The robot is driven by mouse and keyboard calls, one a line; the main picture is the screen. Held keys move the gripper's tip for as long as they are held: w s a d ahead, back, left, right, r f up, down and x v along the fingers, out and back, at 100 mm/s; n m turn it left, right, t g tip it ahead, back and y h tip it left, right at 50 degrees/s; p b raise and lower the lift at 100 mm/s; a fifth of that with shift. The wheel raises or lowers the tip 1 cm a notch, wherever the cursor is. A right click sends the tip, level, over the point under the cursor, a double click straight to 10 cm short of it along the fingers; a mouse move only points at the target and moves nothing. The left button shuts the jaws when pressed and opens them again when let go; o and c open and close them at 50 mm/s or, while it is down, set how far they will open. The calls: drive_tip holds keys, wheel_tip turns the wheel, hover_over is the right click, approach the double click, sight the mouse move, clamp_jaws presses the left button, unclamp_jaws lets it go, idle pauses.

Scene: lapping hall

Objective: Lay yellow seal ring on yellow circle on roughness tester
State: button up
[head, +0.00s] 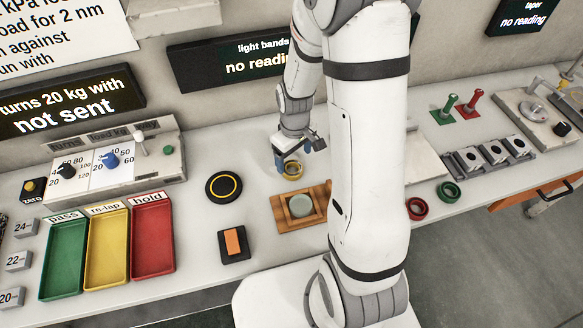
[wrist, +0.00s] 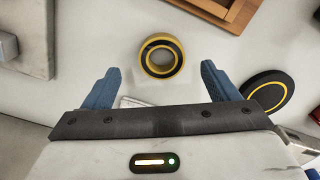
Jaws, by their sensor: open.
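The yellow seal ring (head: 293,170) lies on the bench below my gripper (head: 291,158). In the wrist view the ring (wrist: 162,56), yellow with a dark band, sits centred between my blue fingertips and slightly beyond them. My gripper (wrist: 160,75) is open, with a finger on either side in the picture and nothing held. A round black disc with a yellow circle (head: 224,187) lies to the left of the ring in the head view. The disc (wrist: 268,93) shows at the right in the wrist view; its top is bare.
A wooden tray (head: 281,207) holding a pale green disc stands just in front of the ring. An orange-topped block (head: 233,243) and green, yellow and red trays (head: 152,234) are at left. A red ring (head: 417,208) and green ring (head: 448,192) lie right of my arm.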

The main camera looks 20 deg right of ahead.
sight(293, 172)
drive_tip(key=shift+a+f+p, duration=0.15)
drive_tip(key=shift+f+p, duration=0.15)
drive_tip(key=shift+f, duration=2.05)
drive_tip(key=c, duration=1.2)
drive_tip(key=shift+o, duration=0.2)
drive_tip(key=shift+w, duration=0.1)
drive_tip(key=shift+r, duration=0.1)
